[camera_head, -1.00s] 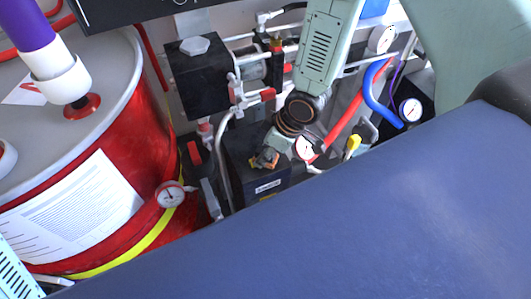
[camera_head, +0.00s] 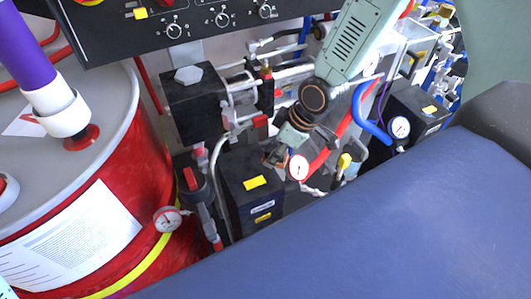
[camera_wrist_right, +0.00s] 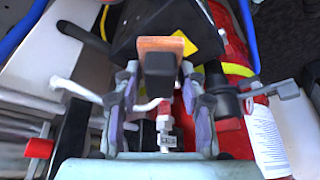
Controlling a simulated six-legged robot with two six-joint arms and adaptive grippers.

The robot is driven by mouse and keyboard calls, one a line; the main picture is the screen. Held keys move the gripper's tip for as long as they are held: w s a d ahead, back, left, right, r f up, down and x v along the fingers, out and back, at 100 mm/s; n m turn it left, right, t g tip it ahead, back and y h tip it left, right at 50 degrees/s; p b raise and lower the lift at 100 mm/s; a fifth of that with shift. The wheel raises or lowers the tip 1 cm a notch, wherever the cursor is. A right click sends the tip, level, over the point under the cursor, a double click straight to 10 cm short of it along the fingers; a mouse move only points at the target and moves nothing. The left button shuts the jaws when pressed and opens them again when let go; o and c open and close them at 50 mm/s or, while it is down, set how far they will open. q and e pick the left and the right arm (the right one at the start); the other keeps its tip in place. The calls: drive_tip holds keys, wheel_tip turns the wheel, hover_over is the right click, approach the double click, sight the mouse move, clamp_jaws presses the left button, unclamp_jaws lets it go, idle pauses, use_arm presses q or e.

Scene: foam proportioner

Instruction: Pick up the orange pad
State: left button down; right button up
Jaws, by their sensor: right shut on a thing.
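The orange pad (camera_wrist_right: 168,44) is a small flat square with a dark block on its near side. It shows at the tips of my right gripper (camera_wrist_right: 161,78) in the right wrist view. The fingers are shut on it from both sides. In the head view my right gripper (camera_head: 280,150) holds the pad (camera_head: 268,158), partly hidden, above and beside a black box (camera_head: 240,198) with a yellow patch on top. The pad appears clear of the box.
A red drum (camera_head: 150,175) with a grey lid stands at the left. Pipes, a blue hose (camera_head: 364,112), a red hose (camera_head: 330,147) and gauges (camera_head: 399,127) crowd around the right gripper. A black control panel (camera_head: 190,22) hangs above. A large blue surface (camera_head: 370,225) covers the lower right.

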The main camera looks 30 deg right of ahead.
drive_tip(key=s+d+p, duration=0.1)
drive_tip(key=d+p, duration=0.4)
drive_tip(key=d, duration=1)
drive_tip(key=shift+d, duration=0.25)
drive_tip(key=o, duration=0.7)
drive_tip(key=shift+r, duration=0.1)
drive_tip(key=c, duration=0.5)
